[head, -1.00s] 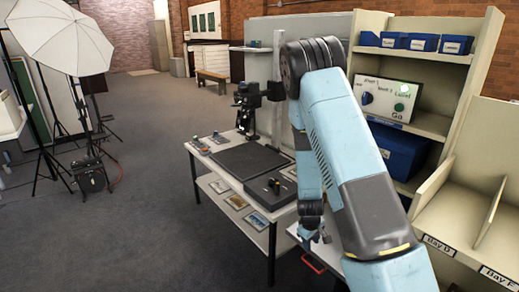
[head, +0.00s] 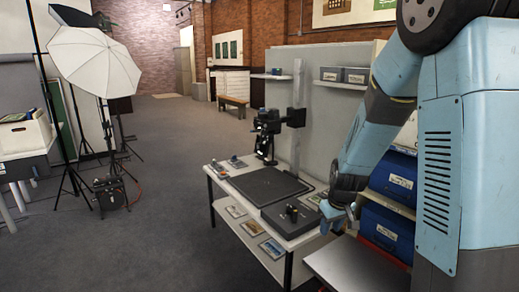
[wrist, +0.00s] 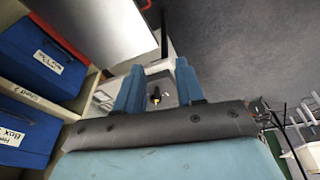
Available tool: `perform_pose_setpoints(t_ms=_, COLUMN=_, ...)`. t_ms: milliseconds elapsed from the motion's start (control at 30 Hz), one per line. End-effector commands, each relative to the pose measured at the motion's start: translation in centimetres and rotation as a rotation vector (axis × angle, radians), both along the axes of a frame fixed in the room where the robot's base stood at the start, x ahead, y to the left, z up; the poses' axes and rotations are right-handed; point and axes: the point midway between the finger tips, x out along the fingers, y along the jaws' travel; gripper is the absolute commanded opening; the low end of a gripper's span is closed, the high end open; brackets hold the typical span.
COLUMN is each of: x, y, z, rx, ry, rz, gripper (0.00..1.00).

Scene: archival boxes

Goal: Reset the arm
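My arm (head: 365,140) is at the right of the head view, bent at a large dark joint high up, with its forearm reaching down and left. My gripper (head: 337,219) points downward by the right front end of the copy stand table. In the wrist view its two blue fingers (wrist: 158,88) stand apart with a clear gap. Nothing shows held between them. A dark control box with a small knob (head: 292,211) lies beyond the gripper on the table, and it also shows between the fingers.
Blue labelled boxes (head: 386,228) sit on shelves close to my arm; they also fill the left of the wrist view (wrist: 40,55). A grey flat surface (head: 360,275) lies below the gripper. The copy stand table (head: 228,184) is mid-view. A photo umbrella (head: 95,60) stands left. The floor (head: 130,235) between is clear.

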Motion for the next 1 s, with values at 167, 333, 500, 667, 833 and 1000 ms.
perform_pose_setpoints(t_ms=167, x=-1.5, y=0.0, z=4.1, rx=0.028, ry=-0.031, rz=-0.032, gripper=0.38)
perform_pose_setpoints(t_ms=333, x=-3.3, y=0.0, z=7.5, rx=0.051, ry=-0.053, rz=-0.062, gripper=0.38)
perform_pose_setpoints(t_ms=500, x=-5.3, y=-0.1, z=10.7, rx=0.068, ry=-0.076, rz=-0.092, gripper=0.38)
perform_pose_setpoints(t_ms=667, x=-7.5, y=-0.3, z=13.5, rx=0.082, ry=-0.099, rz=-0.121, gripper=0.38)
perform_pose_setpoints(t_ms=833, x=-10.0, y=-0.4, z=16.1, rx=0.09, ry=-0.124, rz=-0.153, gripper=0.38)
perform_pose_setpoints(t_ms=1000, x=-12.6, y=-0.7, z=18.5, rx=0.096, ry=-0.149, rz=-0.187, gripper=0.38)
